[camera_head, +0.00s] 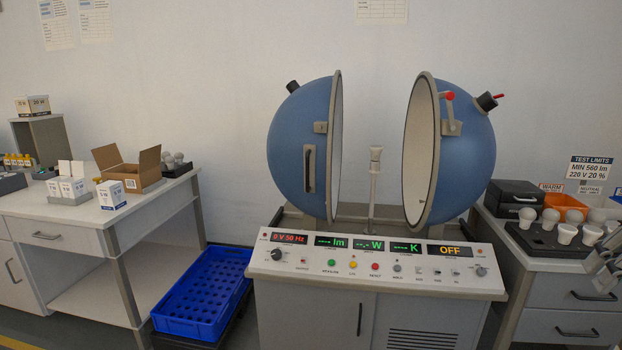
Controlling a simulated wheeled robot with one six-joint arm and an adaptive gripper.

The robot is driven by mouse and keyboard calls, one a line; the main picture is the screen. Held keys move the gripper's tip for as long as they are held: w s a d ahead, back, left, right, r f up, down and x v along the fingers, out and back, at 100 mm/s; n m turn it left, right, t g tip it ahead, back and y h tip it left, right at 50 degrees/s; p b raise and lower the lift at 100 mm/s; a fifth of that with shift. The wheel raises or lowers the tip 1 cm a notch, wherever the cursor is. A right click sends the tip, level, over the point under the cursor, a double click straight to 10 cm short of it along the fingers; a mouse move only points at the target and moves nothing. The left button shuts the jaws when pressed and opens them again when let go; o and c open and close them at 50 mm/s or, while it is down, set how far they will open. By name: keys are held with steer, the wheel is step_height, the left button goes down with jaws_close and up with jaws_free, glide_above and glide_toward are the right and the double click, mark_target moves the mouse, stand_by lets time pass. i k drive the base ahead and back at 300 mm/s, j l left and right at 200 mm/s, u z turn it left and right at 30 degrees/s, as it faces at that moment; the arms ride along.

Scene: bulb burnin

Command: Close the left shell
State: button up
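The left shell (290,140) is a blue half-sphere with a grey rim, a vertical handle (309,168) and a latch plate (320,127). It stands swung apart from the right shell (470,150), with a wide gap between them. The right shell shows its pale inside and carries a red-tipped clamp lever (449,96) at its rim. A pale post (374,185) with a socket-like top stands upright in the gap.
A control panel (380,263) with lit displays, one reading OFF, is in front of the shells. A blue crate (168,318) is on the lower left. The left bench (85,212) holds boxes. The right bench (565,292) holds a bulb tray (530,238) and an orange bin (560,203).

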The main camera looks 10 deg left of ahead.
mark_target(305, 141)
steer(key=i+j+u, duration=0.55)
steer(key=i+j, duration=0.15)
steer(key=i, duration=0.2)
steer(key=i+j+u, duration=0.3)
steer(key=i, duration=0.2)
steer(key=i+u, duration=0.3)
steer(key=i, duration=0.2)
